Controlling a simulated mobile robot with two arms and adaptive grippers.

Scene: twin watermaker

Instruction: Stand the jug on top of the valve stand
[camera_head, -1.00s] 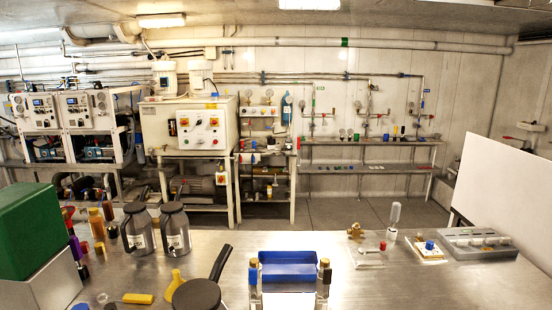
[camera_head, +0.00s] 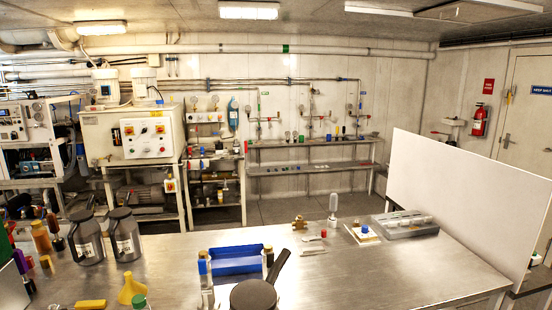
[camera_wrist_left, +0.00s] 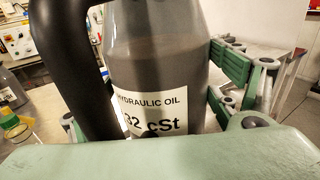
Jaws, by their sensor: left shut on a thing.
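My left gripper (camera_wrist_left: 165,88) is shut on a grey jug (camera_wrist_left: 155,55) in the left wrist view. The jug has a black handle and a white label reading HYDRAULIC OIL, 32 cSt. Green gripper parts show at its right side. In the head view, the dark round lid and handle of this jug (camera_head: 254,295) show at the bottom edge, in front of the blue tray; its body is cut off. My left gripper is not visible there. I cannot tell which thing is the valve stand. My right gripper is not in view.
Two similar grey jugs (camera_head: 124,235) stand on the steel table (camera_head: 400,265) at left. A yellow funnel (camera_head: 131,288), a blue tray (camera_head: 237,262) and small bottles are near the front. A grey tray (camera_head: 408,225) and white panel (camera_head: 468,195) are at right. The table's right front is clear.

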